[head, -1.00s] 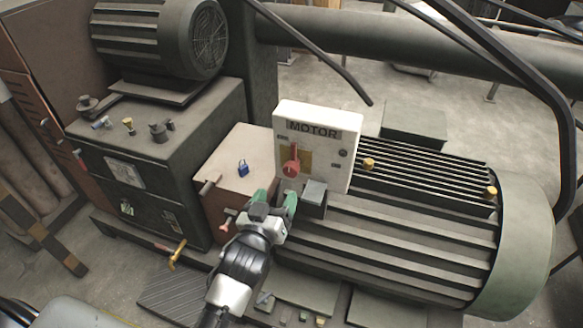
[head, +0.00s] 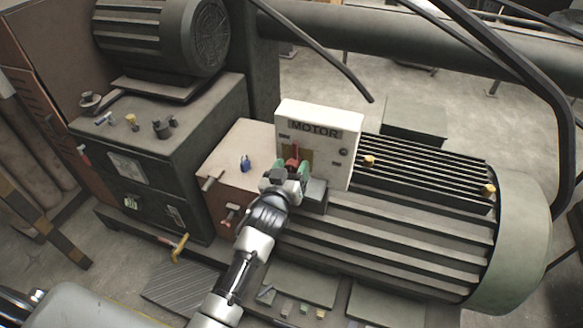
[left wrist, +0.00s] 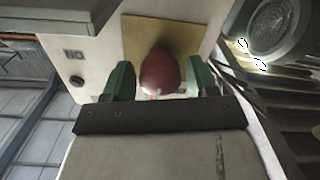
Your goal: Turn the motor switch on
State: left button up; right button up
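The white motor panel (head: 323,124), marked MOTOR, stands upright beside the large ribbed motor. Its red switch handle (head: 294,158) sits on a yellowish plate; the lower part is hidden behind my gripper in the head view. My left gripper (head: 290,168) is right in front of the switch. In the left wrist view the round red end of the switch (left wrist: 160,72) lies between the two green fingers (left wrist: 162,82), with a gap on each side, so the fingers are open around it. My right gripper is not in view.
A small blue padlock (head: 245,163) lies on the pale box top (head: 225,160) left of the panel. The large ribbed motor (head: 400,235) is at the right, a grey box (head: 314,193) below the panel. Black bent rails (head: 500,50) cross the upper right.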

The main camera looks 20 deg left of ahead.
pick_arm(q)
jog(key=c, duration=0.7)
jog(key=shift+m, duration=1.2)
jog(key=m, duration=1.1)
jog(key=shift+d+m+b, duration=0.1)
jog(key=shift+m+b, duration=0.2)
jog(key=shift+b, duration=0.05)
jog(key=shift+f+m, duration=0.1)
jog(key=shift+m, duration=1.9)
